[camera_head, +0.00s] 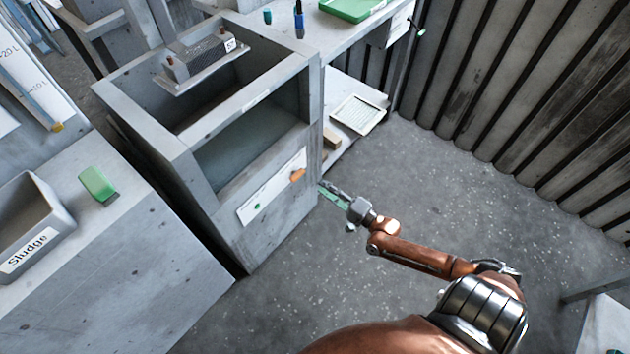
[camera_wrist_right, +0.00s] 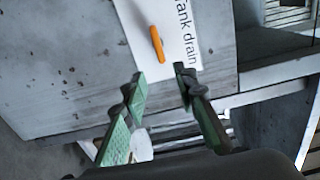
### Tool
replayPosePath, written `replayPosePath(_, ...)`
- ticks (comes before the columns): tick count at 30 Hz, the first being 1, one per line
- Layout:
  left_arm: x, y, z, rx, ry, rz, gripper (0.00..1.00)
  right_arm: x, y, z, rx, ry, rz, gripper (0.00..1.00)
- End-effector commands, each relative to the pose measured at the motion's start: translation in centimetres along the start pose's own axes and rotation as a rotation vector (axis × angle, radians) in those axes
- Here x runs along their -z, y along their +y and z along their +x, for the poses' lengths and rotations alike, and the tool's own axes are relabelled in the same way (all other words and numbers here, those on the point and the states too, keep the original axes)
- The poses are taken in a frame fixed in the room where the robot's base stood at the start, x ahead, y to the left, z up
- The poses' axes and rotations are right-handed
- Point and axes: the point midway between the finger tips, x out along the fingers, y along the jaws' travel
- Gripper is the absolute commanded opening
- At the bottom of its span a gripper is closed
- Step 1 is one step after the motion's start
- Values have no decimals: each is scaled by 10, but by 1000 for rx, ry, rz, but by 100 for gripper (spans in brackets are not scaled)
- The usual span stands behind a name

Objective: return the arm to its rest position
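My right arm comes in from the bottom right in the head view. Beyond the fingertips is a white panel marked "Tank drain" (camera_wrist_right: 180,40) with an orange handle (camera_wrist_right: 157,44). The orange handle also shows in the head view (camera_head: 297,175). The fingers look apart from the handle. My left gripper is not in view.
A grey "Sludge" bin (camera_head: 40,215) and a green block (camera_head: 97,183) are on the left counter. A finned unit (camera_head: 203,58) sits over the housing's open top. A shelf with a framed tray (camera_head: 358,114) is behind my gripper. The floor (camera_head: 420,180) to the right is clear, up to a corrugated wall.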

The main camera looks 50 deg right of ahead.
Motion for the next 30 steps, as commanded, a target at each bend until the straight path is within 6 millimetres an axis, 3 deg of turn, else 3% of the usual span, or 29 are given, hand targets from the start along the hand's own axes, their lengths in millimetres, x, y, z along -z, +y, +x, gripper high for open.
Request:
replayPosePath(6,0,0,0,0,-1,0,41,0,0,-20,0,0,0,27)
replayPosePath(25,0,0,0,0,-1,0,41,-1,0,-22,-1,-2,-1,27)
replayPosePath(28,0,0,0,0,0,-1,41,-12,8,-25,-27,-18,-19,27)
replayPosePath(30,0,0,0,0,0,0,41,-31,22,-33,-79,-51,-57,27)
